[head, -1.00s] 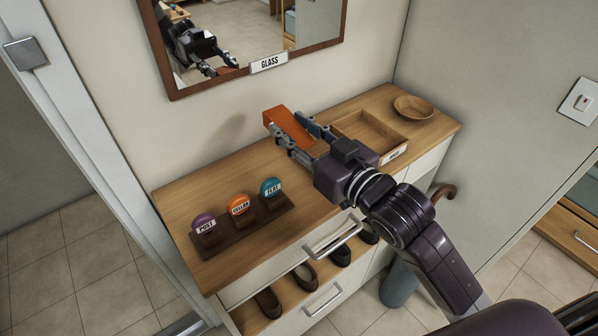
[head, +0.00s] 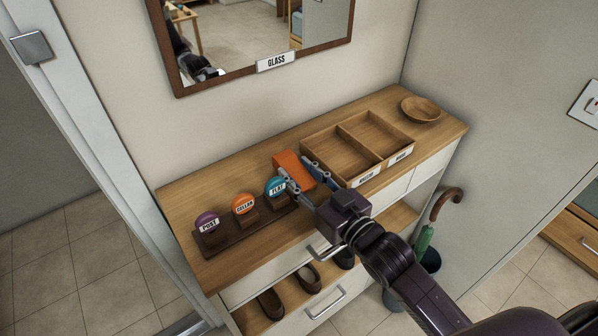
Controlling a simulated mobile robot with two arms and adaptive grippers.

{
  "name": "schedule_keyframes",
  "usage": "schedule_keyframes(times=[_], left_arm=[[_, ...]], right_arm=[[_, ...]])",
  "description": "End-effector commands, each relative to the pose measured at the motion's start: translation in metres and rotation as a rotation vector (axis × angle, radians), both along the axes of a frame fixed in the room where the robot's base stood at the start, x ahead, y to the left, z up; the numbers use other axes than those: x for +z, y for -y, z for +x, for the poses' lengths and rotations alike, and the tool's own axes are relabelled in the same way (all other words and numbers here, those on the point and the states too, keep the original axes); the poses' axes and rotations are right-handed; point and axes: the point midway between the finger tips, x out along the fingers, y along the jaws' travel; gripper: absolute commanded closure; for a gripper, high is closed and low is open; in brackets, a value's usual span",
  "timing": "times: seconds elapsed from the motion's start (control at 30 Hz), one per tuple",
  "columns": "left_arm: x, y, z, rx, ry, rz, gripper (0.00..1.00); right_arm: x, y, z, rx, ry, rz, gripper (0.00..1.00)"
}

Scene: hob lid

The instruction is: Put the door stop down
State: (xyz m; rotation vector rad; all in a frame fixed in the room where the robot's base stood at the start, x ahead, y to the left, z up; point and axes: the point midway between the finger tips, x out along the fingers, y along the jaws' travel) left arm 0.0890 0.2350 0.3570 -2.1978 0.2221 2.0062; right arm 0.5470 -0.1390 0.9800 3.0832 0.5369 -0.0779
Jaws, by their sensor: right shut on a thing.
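The door stop (head: 290,166) is an orange wedge over the wooden cabinet top (head: 225,185), between the labelled knobs and the wooden tray. My right gripper (head: 298,174) is shut on it, with a finger on each side, low over the top. The fingers hide part of the wedge. I cannot tell whether its underside touches the wood. My left gripper is not in view.
A two-compartment wooden tray (head: 341,133) stands just right of the wedge, with a bowl (head: 421,108) beyond. A dark rack (head: 228,240) with purple, orange and teal labelled knobs is close on the left. A mirror (head: 180,92) hangs behind.

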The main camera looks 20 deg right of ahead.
Motion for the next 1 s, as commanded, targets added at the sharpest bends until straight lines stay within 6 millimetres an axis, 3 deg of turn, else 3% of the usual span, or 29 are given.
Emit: schedule_keyframes(times=[0.17, 0.2, 0.23, 0.63, 1.0], left_arm=[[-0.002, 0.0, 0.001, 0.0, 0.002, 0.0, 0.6], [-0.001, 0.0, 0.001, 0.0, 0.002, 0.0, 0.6], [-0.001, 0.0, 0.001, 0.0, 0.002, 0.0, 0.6], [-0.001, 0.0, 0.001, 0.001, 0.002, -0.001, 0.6], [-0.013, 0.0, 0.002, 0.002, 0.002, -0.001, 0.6]], right_arm=[[-0.003, 0.0, 0.0, 0.0, 0.0, 0.0, 0.95], [-0.003, 0.0, 0.0, 0.0, 0.0, 0.0, 0.63], [-0.003, 0.0, 0.0, 0.0, 0.0, 0.0, 0.59], [-0.001, 0.001, -0.003, 0.0, -0.001, 0.001, 0.59], [0.0, 0.023, -0.064, 0.0, -0.005, -0.001, 0.59]])
